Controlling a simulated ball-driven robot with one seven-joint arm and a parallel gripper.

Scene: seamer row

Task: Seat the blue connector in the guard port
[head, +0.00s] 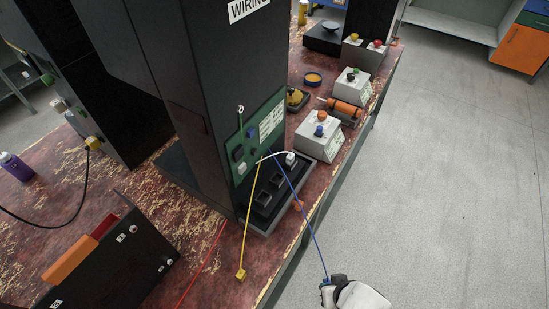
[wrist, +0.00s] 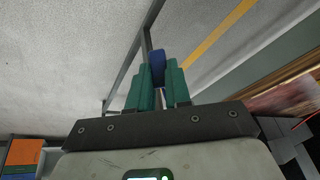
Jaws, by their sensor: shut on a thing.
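My gripper (head: 331,283) is at the bottom right of the head view, out past the bench edge over the grey floor. In the wrist view its green fingers (wrist: 157,80) are shut on the blue connector (wrist: 157,62), which shows between their tips. A thin blue cable (head: 308,222) runs from the gripper up to the green board (head: 258,137) on the black column. Below the board is a black tray of square ports (head: 262,198). I cannot tell which is the guard port. The connector is well apart from these ports.
A white connector (head: 290,158) sits at the tray's far end. Grey button boxes (head: 318,137) stand on the worn red bench to the right. The floor (head: 450,180) at right is clear.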

